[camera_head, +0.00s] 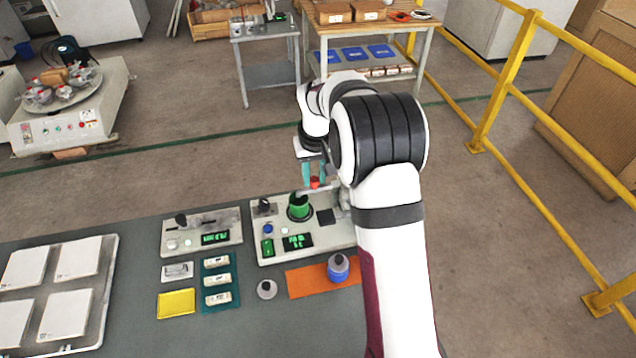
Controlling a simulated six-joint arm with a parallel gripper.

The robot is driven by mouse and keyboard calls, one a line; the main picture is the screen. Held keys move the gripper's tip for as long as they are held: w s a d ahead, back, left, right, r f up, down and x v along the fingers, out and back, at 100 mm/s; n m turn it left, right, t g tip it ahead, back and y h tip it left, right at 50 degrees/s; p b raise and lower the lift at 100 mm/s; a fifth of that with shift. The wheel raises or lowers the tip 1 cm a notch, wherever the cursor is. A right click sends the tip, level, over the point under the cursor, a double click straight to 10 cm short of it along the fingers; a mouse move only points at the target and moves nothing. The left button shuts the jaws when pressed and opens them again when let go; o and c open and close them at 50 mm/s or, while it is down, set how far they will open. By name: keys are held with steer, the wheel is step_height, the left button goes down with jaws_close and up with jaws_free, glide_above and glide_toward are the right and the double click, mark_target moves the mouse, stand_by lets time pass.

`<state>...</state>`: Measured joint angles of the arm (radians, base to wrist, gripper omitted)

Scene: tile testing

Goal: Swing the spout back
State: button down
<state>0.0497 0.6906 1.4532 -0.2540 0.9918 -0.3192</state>
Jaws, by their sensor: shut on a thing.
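A pale bench instrument (262,247) stands at the back edge of the grey table, with a green cylinder (299,208) on its top. My gripper (314,181) is above and just behind the cylinder, its teal fingers pointing down. The fingers are shut on a small red piece (315,183), which looks like the tip or handle of the spout. The rest of the spout is too small and too hidden by my arm to make out, so its exact angle over the cylinder cannot be told. My arm also covers the instrument's right end.
A second instrument (201,233) stands to the left. A blue bottle (338,269) stands on an orange mat (305,281), near a small grey-topped piece (267,289). A yellow pad (176,304), a teal strip (220,294) and a tray of white tiles (101,318) lie left.

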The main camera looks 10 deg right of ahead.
steer(key=shift+w+d, duration=0.1)
steer(key=shift+w, duration=0.55)
